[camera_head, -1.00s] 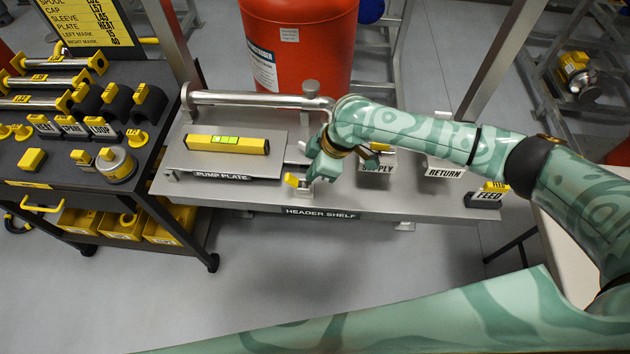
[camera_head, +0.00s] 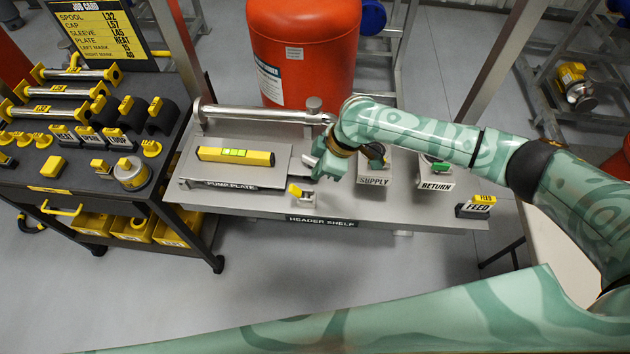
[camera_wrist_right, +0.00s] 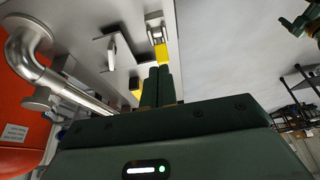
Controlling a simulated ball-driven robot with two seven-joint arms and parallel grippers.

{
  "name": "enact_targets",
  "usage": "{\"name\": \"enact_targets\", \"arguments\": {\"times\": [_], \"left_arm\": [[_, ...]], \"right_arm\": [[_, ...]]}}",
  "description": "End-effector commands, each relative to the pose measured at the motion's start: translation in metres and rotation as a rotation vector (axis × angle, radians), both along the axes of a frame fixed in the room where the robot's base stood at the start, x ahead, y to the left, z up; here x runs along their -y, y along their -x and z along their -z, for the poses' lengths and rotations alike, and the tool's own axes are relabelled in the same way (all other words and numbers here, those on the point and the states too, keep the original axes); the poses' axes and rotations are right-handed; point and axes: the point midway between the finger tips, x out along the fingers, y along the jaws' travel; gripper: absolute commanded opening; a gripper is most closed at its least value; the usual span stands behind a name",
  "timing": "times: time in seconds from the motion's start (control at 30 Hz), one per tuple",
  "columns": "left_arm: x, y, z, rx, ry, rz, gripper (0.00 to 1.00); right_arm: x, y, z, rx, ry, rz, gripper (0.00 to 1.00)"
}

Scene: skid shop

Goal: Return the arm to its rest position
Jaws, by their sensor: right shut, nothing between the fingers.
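My right arm, green with a marbled pattern, reaches in from the right in the head view. Its gripper (camera_head: 314,168) hangs above the header shelf (camera_head: 380,208), just right of the pump plate (camera_head: 188,160). In the right wrist view its two dark fingers (camera_wrist_right: 158,86) lie side by side, shut, with nothing held. A small metal bracket with a yellow tag (camera_head: 301,193) stands on the shelf just in front of the gripper; it also shows beyond the fingertips in the wrist view (camera_wrist_right: 160,47).
A yellow level (camera_head: 235,156) lies on the pump plate. A metal pipe (camera_head: 260,115) runs along the back, before a red tank (camera_head: 303,60). Supply (camera_head: 373,180), return (camera_head: 436,185) and feed (camera_head: 478,209) labels stand to the right. A parts cart (camera_head: 60,185) stands left.

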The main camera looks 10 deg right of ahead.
Motion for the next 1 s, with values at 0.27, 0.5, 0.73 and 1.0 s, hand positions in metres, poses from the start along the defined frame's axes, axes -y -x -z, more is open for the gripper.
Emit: {"name": "enact_targets", "arguments": {"times": [0.27, 0.5, 0.73, 1.0], "left_arm": [[0.000, 0.000, 0.000, 0.000, 0.000, 0.000, 0.81], [0.000, 0.000, 0.000, 0.000, 0.000, 0.000, 0.81], [0.000, 0.000, 0.000, 0.000, 0.000, 0.000, 0.81], [0.000, 0.001, 0.000, -0.001, 0.000, 0.000, 0.81]], "right_arm": [[-0.002, 0.002, 0.000, 0.001, -0.003, -0.004, 0.00], [-0.061, 0.063, 0.004, 0.104, -0.094, -0.075, 0.00], [-0.026, 0.101, -0.028, 0.349, -0.073, 0.207, 0.00], [0.110, 0.146, -0.044, 0.457, 0.222, 0.572, 0.00]]}}
